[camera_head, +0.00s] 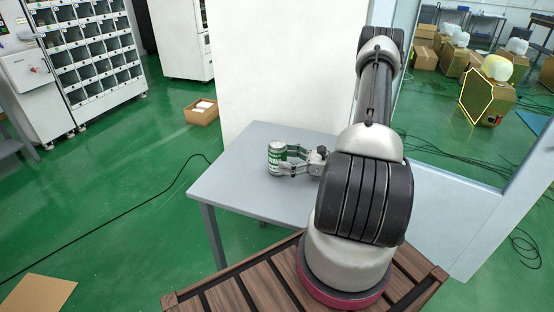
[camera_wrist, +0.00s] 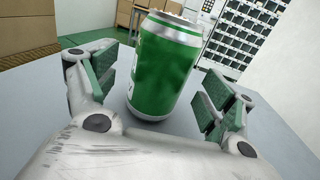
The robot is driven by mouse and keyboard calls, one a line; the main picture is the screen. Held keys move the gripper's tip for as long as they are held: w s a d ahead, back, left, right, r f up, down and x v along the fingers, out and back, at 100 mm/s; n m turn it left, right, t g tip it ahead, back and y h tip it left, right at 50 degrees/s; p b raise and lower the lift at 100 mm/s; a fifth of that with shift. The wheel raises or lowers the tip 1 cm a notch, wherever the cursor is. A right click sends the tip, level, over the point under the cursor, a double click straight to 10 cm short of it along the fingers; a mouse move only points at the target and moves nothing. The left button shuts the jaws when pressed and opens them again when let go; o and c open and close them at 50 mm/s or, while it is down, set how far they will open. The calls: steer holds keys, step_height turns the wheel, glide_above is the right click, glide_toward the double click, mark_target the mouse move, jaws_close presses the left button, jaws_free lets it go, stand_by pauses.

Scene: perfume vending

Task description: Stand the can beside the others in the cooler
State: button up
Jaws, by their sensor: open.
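A green can with white lettering and a silver top (camera_head: 276,157) stands upright on the grey table (camera_head: 240,180), near its left part in the head view. My gripper (camera_head: 286,161) reaches it from the right, low over the table, with its fingers on either side of the can. In the wrist view the can (camera_wrist: 168,66) stands between the two open fingers (camera_wrist: 158,98), with gaps visible on both sides. No cooler and no other cans can be made out in either view.
A white panel (camera_head: 265,60) rises behind the table. A cardboard box (camera_head: 202,111) sits on the green floor beyond the table's left side. Shelving with many compartments (camera_head: 95,60) stands at the far left. The table around the can is clear.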

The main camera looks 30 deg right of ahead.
mark_target(278, 156)
steer(key=shift+x, duration=1.6)
steer(key=shift+r, duration=0.1)
steer(key=c, duration=1.5)
steer(key=shift+r, duration=0.15)
